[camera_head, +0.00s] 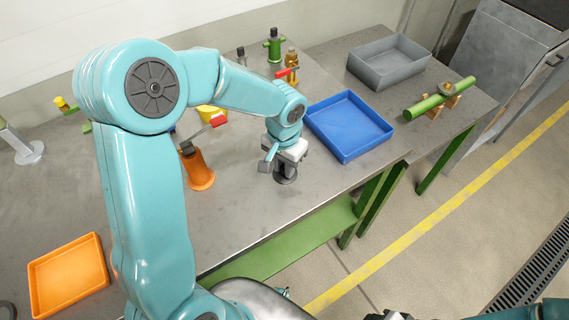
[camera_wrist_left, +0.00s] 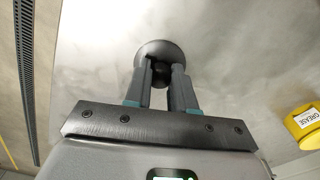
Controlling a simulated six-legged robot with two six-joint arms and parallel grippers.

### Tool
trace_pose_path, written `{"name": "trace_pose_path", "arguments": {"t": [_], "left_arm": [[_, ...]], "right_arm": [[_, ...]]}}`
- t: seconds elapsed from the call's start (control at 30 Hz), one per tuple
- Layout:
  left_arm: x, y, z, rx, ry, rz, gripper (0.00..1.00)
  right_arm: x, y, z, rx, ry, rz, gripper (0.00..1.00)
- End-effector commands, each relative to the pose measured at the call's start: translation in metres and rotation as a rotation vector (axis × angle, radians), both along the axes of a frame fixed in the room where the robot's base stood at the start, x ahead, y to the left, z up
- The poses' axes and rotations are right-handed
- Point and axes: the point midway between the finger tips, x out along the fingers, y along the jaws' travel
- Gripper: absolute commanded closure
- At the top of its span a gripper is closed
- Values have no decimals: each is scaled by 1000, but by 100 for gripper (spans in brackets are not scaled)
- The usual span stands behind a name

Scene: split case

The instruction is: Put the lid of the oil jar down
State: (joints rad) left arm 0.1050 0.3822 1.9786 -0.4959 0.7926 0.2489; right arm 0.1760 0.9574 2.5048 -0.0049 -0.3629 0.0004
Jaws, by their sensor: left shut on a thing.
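My left gripper (camera_head: 283,164) points down over the grey workbench and is shut on the knob of a round dark lid (camera_head: 287,179). In the left wrist view the fingers (camera_wrist_left: 163,85) close on the knob from both sides, and the lid's disc (camera_wrist_left: 160,48) shows beyond them. The lid is level, at or just above the bench top; I cannot tell whether it touches. I cannot make out an oil jar for certain. A dark part of my right gripper (camera_head: 388,315) shows at the bottom edge, cut off.
A blue tray (camera_head: 347,153) lies right of the lid, and an orange oiler (camera_head: 198,172) stands left. A yellow grease container (camera_wrist_left: 304,125) is nearby. A grey bin (camera_head: 388,67), a green pipe (camera_head: 439,101) and an orange tray (camera_head: 36,285) are farther off. Bench before the lid is clear.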

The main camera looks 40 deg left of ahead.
Motion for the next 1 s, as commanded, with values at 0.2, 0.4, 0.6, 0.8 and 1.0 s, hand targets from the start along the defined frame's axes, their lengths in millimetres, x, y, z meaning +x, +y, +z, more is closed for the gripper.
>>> {"name": "trace_pose_path", "arguments": {"t": [0.2,0.4,0.6,0.8,1.0], "left_arm": [[0,0,-2,0,0,0,50],[0,0,-1,0,0,0,50],[1,0,21,1,-6,1,50],[0,0,69,0,-7,1,50],[-1,0,107,0,-3,0,50]], "right_arm": [[0,0,-2,0,0,0,57],[0,0,-1,0,0,0,57],[0,0,3,0,0,0,57],[0,0,5,0,0,0,57],[0,0,7,0,0,0,57]]}}
